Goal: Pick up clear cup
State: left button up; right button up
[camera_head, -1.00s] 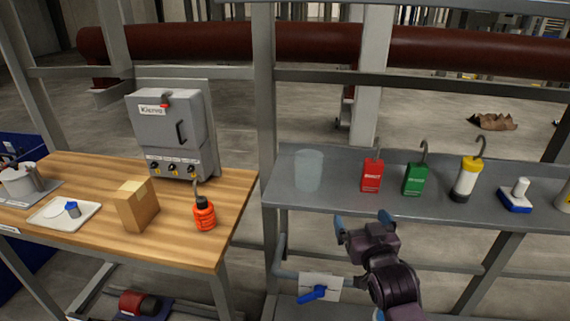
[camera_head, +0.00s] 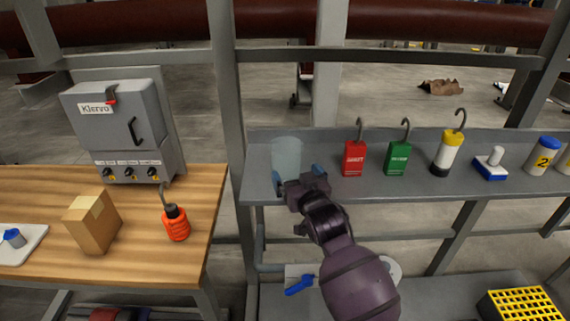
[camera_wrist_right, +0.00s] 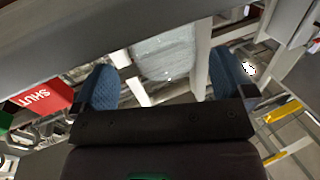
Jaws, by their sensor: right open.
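The clear cup (camera_head: 287,153) stands upright at the left end of the grey shelf (camera_head: 330,188) in the head view. It is pale and see-through. My right gripper (camera_head: 298,177) is open right in front of the cup, its blue fingertips near the cup's lower part. In the right wrist view, the cup (camera_wrist_right: 165,55) shows ahead, between and beyond the two blue fingers of the open right gripper (camera_wrist_right: 165,88). Whether a finger touches the cup is unclear. My left gripper is not in view.
Right of the cup on the shelf stand a red padlock-like block (camera_head: 354,158), a green one (camera_head: 397,158), and a yellow-topped bottle (camera_head: 448,152). A grey post (camera_head: 226,110) rises left of the cup. A wooden table (camera_head: 145,220) holds a cardboard box (camera_head: 93,222) and an orange bottle (camera_head: 175,223).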

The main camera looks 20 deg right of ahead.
aim_at(292, 169)
jog(key=shift+w+a+f, duration=0.1)
jog(key=shift+w+f, duration=0.05)
jog(key=shift+w, duration=1.4)
jog(key=shift+w+a+f, duration=0.1)
jog(key=shift+w, duration=1.4)
jog(key=c, duration=0.7)
